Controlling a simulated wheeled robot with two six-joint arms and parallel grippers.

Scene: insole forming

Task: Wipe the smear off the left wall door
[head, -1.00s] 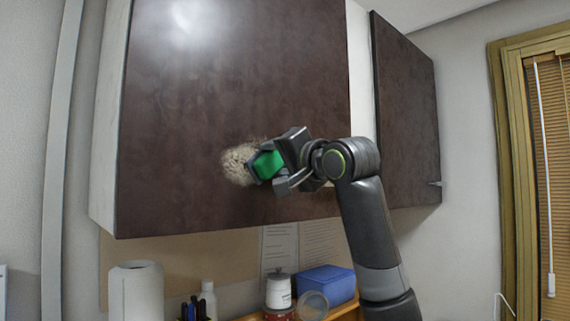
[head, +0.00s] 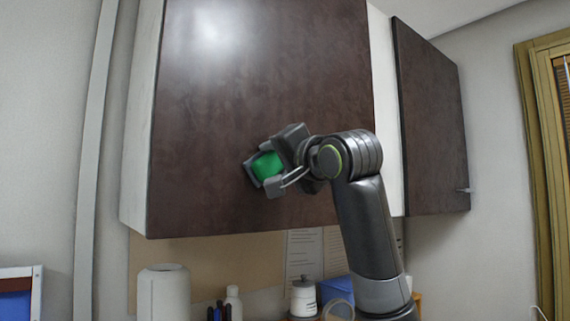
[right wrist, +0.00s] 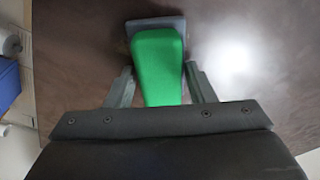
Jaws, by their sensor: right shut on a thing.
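The left wall door (head: 258,80) is a dark brown cabinet front in the head view. My right gripper (head: 267,172) is in front of its lower middle, shut on a green block-like handle (head: 267,165) with a grey pad. In the right wrist view the green handle (right wrist: 158,65) sits between the two fingers, and the grey pad (right wrist: 128,32) is at its far end, against or very near the door. No pale smear shows on the visible door surface; the patch behind the pad and gripper is hidden. My left gripper is out of view.
A second dark door (head: 430,120) is to the right, beyond a pale cabinet side. Below are a white cylinder (head: 163,293), a small bottle (head: 234,303), a lidded jar (head: 303,298) and a blue box (head: 336,290). A window frame (head: 540,150) is at far right.

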